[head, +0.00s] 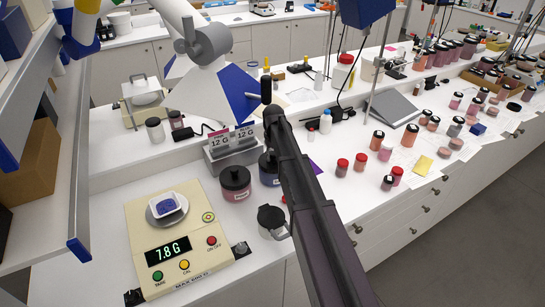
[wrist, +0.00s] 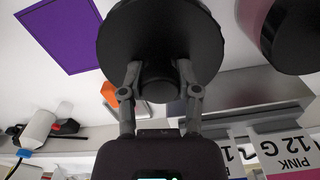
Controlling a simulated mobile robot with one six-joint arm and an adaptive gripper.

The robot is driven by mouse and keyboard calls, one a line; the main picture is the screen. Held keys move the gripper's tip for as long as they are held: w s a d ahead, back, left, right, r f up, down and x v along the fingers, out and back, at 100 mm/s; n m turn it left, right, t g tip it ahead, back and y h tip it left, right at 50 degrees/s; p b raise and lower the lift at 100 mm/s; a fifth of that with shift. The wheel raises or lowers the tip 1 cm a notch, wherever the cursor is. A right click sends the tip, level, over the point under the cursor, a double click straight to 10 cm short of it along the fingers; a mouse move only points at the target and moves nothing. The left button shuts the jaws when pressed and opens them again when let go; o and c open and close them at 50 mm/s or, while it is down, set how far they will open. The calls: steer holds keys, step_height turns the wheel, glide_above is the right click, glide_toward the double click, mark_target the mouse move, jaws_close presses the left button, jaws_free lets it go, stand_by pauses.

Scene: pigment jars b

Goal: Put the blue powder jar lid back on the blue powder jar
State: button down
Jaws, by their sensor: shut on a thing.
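My gripper (wrist: 160,72) shows in the wrist view, with its two fingers shut on the knob of a round black lid (wrist: 160,25), the blue powder jar lid. The blue powder jar (head: 269,178) stands on the white bench in the head view, to the right of the pink powder jar (head: 236,188) and partly hidden behind a long dark arm link. Its top looks dark. The lid is over or on the blue jar; I cannot tell whether it is seated. In the wrist view the lid hides whatever is under it. The gripper is not clear in the head view.
The pink jar's edge fills the wrist view's upper right. Label stands (head: 235,152) are behind the jars. A scale (head: 180,270) with blue powder in a dish reads 7.8 G. A dark grey cup-like object (head: 271,216) is in front. A purple sheet (wrist: 68,32) lies beside.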

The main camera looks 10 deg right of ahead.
steer(key=shift+f, duration=0.25)
stand_by(0.4)
steer(key=shift+c, duration=1.2)
jaws_free()
steer(key=shift+r, duration=0.1)
steer(key=shift+r+p, duration=2.8)
steer(key=shift+r, duration=0.15)
steer(key=shift+f, duration=0.1)
steer(key=s+f+b, duration=0.2)
steer(key=s, duration=1.2)
steer(key=s+f+m+b, duration=0.1)
steer(key=s+f+b, duration=0.1)
steer(key=s, duration=1.3)
steer(key=shift+a+f+b, duration=0.15)
steer(key=shift+f+b, duration=0.05)
steer(key=shift+b, duration=0.1)
